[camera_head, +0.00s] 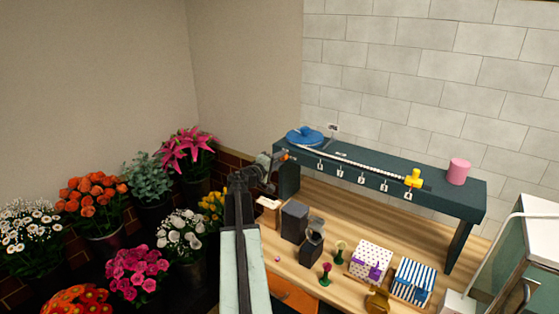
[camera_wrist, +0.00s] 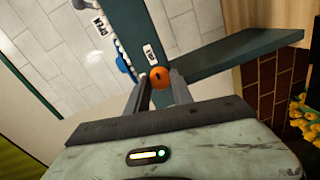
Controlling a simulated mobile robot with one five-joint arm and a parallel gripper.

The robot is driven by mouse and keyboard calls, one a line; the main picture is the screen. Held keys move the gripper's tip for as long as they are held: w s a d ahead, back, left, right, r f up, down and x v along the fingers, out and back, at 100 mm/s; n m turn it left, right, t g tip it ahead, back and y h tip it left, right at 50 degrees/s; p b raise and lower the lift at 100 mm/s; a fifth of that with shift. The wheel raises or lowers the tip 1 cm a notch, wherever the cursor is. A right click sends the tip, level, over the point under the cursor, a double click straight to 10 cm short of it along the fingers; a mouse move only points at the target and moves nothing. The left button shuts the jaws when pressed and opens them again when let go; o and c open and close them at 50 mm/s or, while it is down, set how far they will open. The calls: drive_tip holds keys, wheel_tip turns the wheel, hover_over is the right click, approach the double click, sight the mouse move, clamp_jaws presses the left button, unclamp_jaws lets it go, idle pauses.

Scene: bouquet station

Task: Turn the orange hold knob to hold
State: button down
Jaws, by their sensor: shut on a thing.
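The orange hold knob (camera_wrist: 160,78) sits at the end of the dark green shelf unit, with a dark mark on its face. My gripper (camera_wrist: 161,88) is shut on it, one finger on each side. A small white label (camera_wrist: 150,54) with dark lettering, too small to read surely, is just above the knob in the wrist view. In the head view my gripper (camera_head: 279,158) is at the left end of the dark green shelf (camera_head: 440,198), where the knob shows as a small orange spot, mostly hidden by the fingers.
On the shelf are a blue round lid (camera_head: 304,136), a white beaded track with tags, a yellow piece (camera_head: 413,179) and a pink cylinder (camera_head: 459,171). The wooden bench (camera_head: 335,212) below holds boxes and small vases. Flower buckets crowd the left.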

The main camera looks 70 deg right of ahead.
drive_tip(key=c, duration=1.1)
unclamp_jaws()
drive_tip(key=shift+a, duration=0.1)
drive_tip(key=v, duration=0.7)
drive_tip(key=shift+a+p, duration=0.3)
drive_tip(key=shift+a, duration=0.05)
